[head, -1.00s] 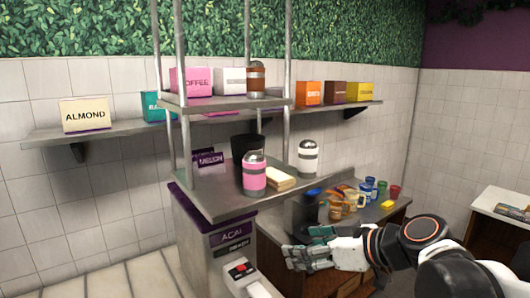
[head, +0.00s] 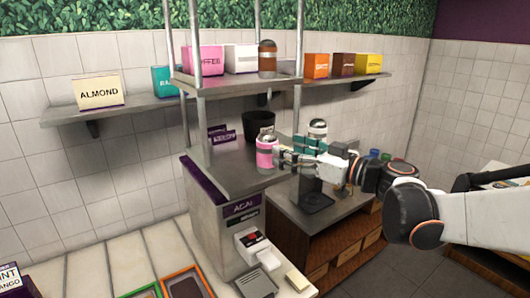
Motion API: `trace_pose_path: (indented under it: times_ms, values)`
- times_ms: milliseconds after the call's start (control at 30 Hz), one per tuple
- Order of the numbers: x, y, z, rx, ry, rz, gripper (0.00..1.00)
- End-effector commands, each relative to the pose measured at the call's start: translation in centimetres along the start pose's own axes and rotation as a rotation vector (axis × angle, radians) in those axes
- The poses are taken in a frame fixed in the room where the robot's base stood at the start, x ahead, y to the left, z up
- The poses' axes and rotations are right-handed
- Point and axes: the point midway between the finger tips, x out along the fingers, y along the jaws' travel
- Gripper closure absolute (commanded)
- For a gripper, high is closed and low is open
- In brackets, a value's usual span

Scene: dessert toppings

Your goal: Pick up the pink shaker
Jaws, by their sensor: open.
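The pink shaker (head: 266,152) stands upright on the lower metal shelf, near its front edge. It has a pink body with a grey band and a grey top. My gripper (head: 282,156) is at the shaker's right side, at about its height. The jaws are open, and the fingertips overlap or touch the shaker's right edge; I cannot tell whether they are around it. A white shaker (head: 317,128) stands behind my gripper, partly hidden by it.
A black cup (head: 257,122) stands behind the pink shaker. A brown shaker (head: 267,58) and boxes are on the upper shelf (head: 225,83). Metal posts rise around the shelves. The Acai machine (head: 240,210) is below. A wooden counter (head: 320,235) lies below my arm.

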Motion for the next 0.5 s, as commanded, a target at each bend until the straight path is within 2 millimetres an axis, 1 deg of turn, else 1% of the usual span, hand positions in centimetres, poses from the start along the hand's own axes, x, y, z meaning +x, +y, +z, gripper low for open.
trace_pose_path:
  times_ms: [33, 100, 200, 367, 500]
  values:
    - [0.9, -0.1, -0.1, 0.000, 0.000, -0.003, 0.32]
    - [1.8, 0.0, -0.1, 0.000, 0.000, -0.002, 0.32]
    - [2.5, -0.1, 0.0, 0.000, -0.001, -0.001, 0.32]
    - [3.1, 0.0, 0.1, 0.000, -0.001, 0.000, 0.32]
    - [4.7, -0.3, 0.3, 0.000, -0.001, -0.002, 0.32]
